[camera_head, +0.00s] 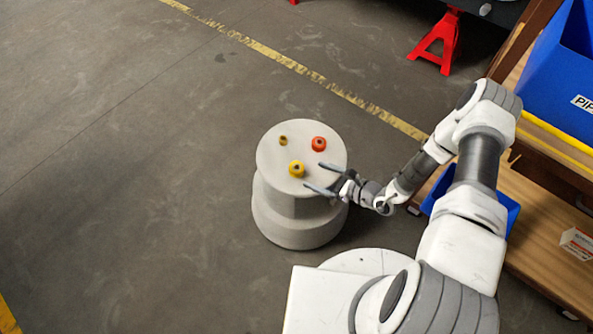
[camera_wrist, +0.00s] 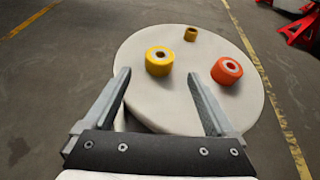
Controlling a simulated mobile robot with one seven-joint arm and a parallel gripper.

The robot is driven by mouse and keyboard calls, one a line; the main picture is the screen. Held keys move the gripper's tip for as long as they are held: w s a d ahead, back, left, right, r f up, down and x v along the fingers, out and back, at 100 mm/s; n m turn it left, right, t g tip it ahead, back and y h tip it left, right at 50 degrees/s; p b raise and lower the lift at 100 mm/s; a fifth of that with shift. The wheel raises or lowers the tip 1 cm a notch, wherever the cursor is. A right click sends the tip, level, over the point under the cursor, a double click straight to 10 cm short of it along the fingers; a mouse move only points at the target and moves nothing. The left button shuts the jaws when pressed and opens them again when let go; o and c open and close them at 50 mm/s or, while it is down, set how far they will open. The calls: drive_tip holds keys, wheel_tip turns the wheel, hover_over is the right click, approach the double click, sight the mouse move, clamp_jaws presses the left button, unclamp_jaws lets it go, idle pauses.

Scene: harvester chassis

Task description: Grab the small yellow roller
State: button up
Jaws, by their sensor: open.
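The small yellow roller (camera_head: 283,140) stands at the far side of a round, light grey stool top (camera_head: 272,165). In the wrist view the small yellow roller (camera_wrist: 191,34) is the farthest of three rollers and looks darker yellow. A larger yellow roller (camera_head: 296,169) stands nearer my gripper, and an orange-red roller (camera_head: 319,144) stands to the right. My gripper (camera_head: 315,178) is open and empty at the near right edge of the stool top. In the wrist view my gripper (camera_wrist: 158,85) has its fingers spread, with the larger yellow roller (camera_wrist: 159,61) ahead between them.
A wooden shelf (camera_head: 545,225) with blue bins (camera_head: 555,80) stands on the right. A red jack stand (camera_head: 437,42) is at the back. The concrete floor left of the stool is clear, with a yellow line (camera_head: 300,68) behind.

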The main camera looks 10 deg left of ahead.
sight(300, 169)
drive_tip(key=b+x, duration=0.2)
drive_tip(key=x, duration=0.7)
drive_tip(key=shift+a+r+b, duration=0.1)
drive_tip(key=shift+b, duration=0.3)
clamp_jaws()
drive_tip(key=shift+r, duration=0.1)
